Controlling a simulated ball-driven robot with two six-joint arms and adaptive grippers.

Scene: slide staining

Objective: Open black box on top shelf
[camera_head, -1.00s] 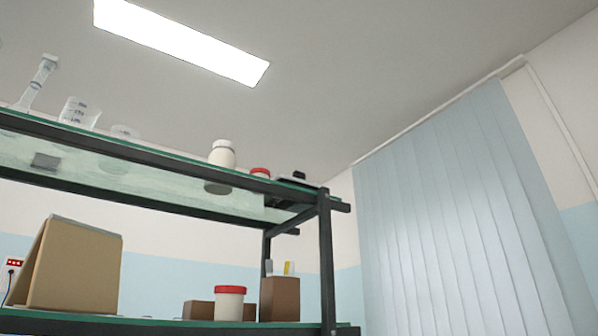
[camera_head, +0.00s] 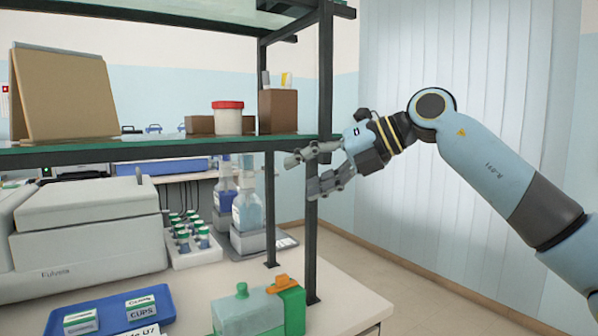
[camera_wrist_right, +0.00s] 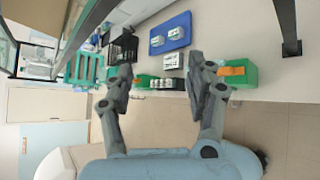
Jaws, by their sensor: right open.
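The black box on the top shelf is not in view now. Only the underside and front rail of the top shelf (camera_head: 215,20) show at the top of the head view. My right gripper (camera_head: 300,173) is open and empty beside the shelf's dark right post, just below the level of the middle shelf board. Its fingers overlap the post in the picture; I cannot tell if they touch it. In the right wrist view its two fingers (camera_wrist_right: 161,67) are spread wide with nothing between them. My left gripper is not in view.
The middle shelf (camera_head: 165,149) holds a brown board (camera_head: 65,95), a red-lidded white jar (camera_head: 228,118) and brown boxes (camera_head: 278,112). Below are a white machine (camera_head: 90,235), a blue tray (camera_head: 70,308) and a green box (camera_head: 245,312).

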